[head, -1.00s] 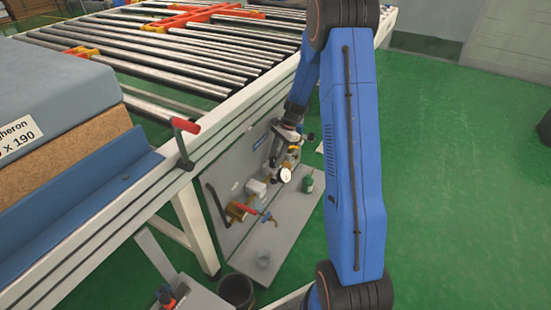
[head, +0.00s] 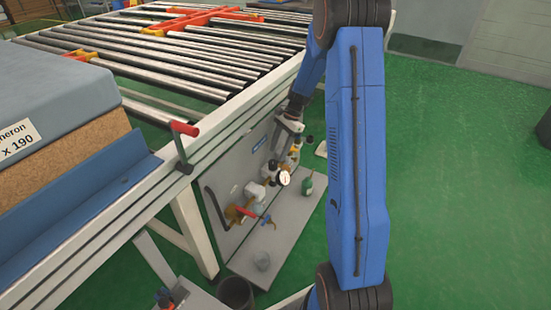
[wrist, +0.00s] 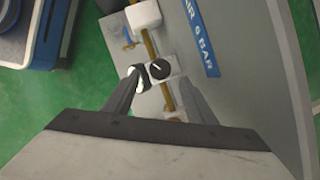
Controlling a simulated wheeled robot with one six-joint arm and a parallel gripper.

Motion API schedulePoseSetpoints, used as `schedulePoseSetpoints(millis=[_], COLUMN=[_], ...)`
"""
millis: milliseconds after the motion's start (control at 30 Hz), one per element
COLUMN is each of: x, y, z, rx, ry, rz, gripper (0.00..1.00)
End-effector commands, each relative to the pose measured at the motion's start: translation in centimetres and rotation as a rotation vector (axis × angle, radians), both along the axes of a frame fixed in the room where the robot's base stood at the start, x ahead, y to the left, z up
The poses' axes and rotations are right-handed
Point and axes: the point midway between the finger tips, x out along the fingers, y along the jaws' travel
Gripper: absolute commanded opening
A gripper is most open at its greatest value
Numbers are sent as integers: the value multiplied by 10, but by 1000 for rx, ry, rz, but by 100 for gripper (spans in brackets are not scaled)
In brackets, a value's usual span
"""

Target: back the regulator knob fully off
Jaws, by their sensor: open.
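The regulator knob (wrist: 159,69) is a round black knob with a white pointer line, on a pale block on the brass pipe. In the wrist view it shows between and just beyond the fingertips of my gripper (wrist: 159,79). The fingers are spread, one on each side, with a gap on the right; I cannot tell whether the left fingertip touches it. In the head view my gripper (head: 290,124) is at the upper part of the grey panel (head: 232,190), partly hidden by my arm. The pressure gauge (head: 284,178) is white-faced, below the gripper.
A blue label (wrist: 200,35) reading 6 BAR is beside the pipe. The roller table (head: 222,140) stands above; green floor is free at right.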

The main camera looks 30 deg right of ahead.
Motion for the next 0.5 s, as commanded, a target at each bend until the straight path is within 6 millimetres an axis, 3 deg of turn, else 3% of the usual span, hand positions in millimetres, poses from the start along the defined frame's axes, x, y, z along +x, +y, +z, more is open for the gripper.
schedulePoseSetpoints(millis=[500], x=[4], y=[-38], z=[91], rx=[-2], ry=[-2], rz=[0], gripper=[51])
